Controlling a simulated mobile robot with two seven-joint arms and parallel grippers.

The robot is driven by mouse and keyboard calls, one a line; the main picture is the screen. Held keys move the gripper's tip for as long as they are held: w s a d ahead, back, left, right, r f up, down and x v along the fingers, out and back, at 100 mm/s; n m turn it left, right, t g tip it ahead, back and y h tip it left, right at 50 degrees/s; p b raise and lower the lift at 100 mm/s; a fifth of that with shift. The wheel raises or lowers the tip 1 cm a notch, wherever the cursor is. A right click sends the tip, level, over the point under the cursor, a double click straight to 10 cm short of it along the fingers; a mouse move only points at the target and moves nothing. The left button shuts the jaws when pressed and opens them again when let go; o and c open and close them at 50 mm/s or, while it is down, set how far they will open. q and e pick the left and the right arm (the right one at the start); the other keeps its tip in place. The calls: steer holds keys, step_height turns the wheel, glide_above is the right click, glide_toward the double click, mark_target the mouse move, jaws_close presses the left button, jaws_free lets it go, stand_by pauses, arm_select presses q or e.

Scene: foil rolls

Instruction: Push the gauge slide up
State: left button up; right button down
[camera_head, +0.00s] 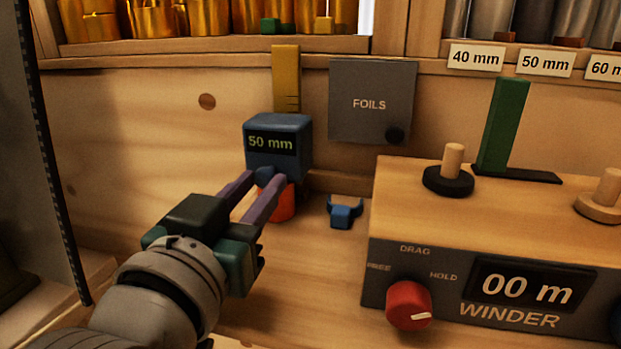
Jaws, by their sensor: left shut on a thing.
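The gauge slide is a blue block (290,133) with a display reading "50 mm". It sits on an upright yellow scale bar (286,75) with dark tick marks, at the back wall left of the middle. My left gripper (264,180) reaches in from the lower left. Its purple fingers are shut at the small dark blue knob on the lower front of the gauge slide. An orange-red part (284,204) shows just below the slide, partly hidden behind the fingers. My right gripper is not in view.
The winder (515,318) fills the right, with a red knob (408,305), a "00 m" display, pegs and a green upright (504,125). A grey "FOILS" panel (372,95) hangs on the wall. A small blue clip (343,212) lies on the bench. Gold rolls (205,17) stand on the shelf above.

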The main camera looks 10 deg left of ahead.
arm_select(q)
jaws_close()
stand_by(0.8)
